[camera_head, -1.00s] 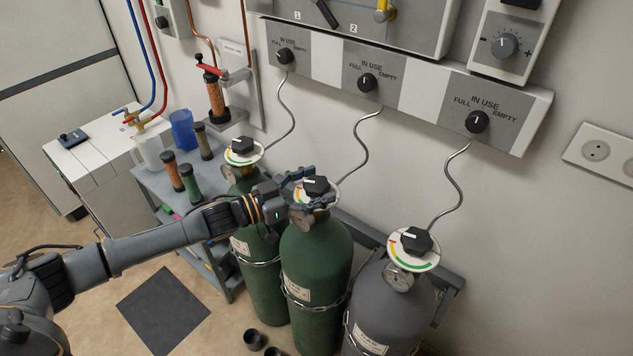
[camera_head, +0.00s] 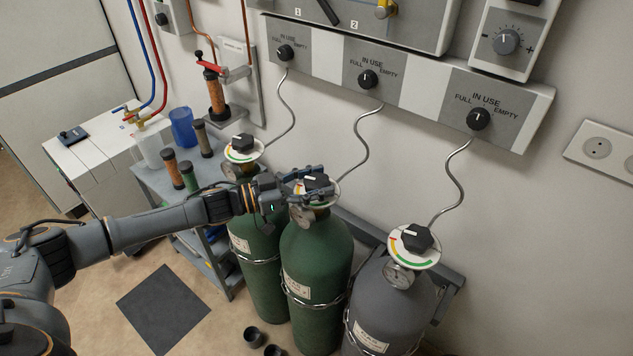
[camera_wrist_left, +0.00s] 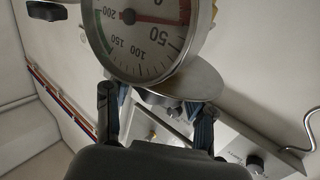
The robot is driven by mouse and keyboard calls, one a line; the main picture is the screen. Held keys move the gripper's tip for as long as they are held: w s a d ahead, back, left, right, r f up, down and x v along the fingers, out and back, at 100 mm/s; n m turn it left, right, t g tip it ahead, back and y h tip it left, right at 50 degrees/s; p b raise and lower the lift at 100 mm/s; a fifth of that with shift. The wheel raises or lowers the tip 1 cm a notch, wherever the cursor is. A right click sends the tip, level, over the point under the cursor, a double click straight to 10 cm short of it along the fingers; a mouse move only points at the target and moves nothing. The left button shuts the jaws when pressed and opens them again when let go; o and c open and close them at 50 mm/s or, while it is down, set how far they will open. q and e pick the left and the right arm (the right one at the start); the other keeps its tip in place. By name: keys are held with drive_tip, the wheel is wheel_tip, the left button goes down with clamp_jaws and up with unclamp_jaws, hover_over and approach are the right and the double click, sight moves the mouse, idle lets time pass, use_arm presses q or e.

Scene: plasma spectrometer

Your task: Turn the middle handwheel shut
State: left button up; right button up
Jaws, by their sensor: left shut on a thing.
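The middle handwheel (camera_head: 317,182) is a black knob with a white pointer line, on a round dial plate atop the middle green cylinder (camera_head: 316,265). My left gripper (camera_head: 308,180) reaches in from the left and is shut on this handwheel, its fingers on either side of the knob. In the left wrist view a large pressure gauge (camera_wrist_left: 148,38) with a red needle fills the top, with the plate's underside below it. My right gripper is not in view.
The left handwheel (camera_head: 242,143) and the right handwheel (camera_head: 416,237) stand close on either side, on a green and a grey cylinder. A cart (camera_head: 150,180) with several tubes stands at left. Thin wavy pipes run up to the wall panel (camera_head: 420,95).

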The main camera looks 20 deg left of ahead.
use_arm(q)
drive_tip(key=shift+r+m+g+h, duration=0.1)
drive_tip(key=shift+m+g+h, duration=0.2)
drive_tip(key=shift+m+g, duration=0.15)
drive_tip(key=o, duration=1.2)
drive_tip(key=v, duration=1.2)
drive_tip(key=shift+a, duration=0.1)
